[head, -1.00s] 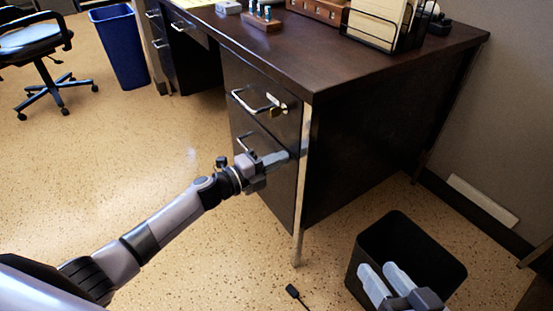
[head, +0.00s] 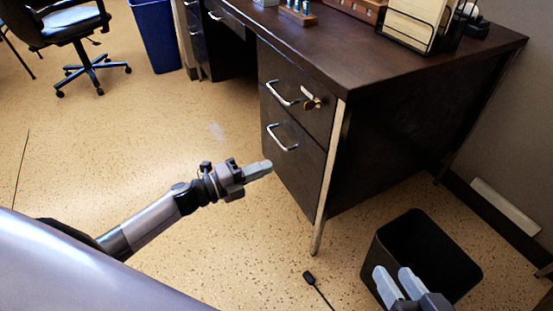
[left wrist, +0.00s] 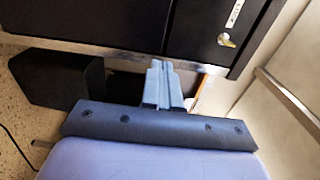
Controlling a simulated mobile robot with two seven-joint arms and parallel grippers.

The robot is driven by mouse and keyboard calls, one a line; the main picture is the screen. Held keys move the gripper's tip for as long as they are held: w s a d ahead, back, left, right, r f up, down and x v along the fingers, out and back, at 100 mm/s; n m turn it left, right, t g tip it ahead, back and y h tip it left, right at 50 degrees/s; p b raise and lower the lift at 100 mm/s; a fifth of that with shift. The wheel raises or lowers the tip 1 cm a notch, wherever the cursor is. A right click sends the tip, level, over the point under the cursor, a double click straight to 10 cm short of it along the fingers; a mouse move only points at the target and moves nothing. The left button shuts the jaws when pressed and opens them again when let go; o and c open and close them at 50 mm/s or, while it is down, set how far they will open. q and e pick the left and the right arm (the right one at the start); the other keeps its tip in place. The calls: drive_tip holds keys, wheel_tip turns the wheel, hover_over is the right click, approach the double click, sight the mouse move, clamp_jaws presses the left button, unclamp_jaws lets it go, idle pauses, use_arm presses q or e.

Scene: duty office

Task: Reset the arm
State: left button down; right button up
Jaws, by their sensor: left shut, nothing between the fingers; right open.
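My left gripper (head: 257,170) is shut and empty. My right gripper (head: 396,285) is open and empty at the lower right, in front of the black waste bin (head: 462,262). The left arm reaches in from the lower left.
The dark desk (head: 400,140) has two closed drawer fronts with silver handles, and a brass key sits in the upper lock (head: 312,102). A black cable end (head: 309,277) lies on the floor. A blue bin (head: 156,36) and an office chair (head: 72,30) stand at the back left.

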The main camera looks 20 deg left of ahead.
use_arm(q)
drive_tip(key=shift+s+a, duration=0.3)
drive_tip(key=shift+s, duration=0.1)
use_arm(e)
drive_tip(key=shift+d, duration=0.1)
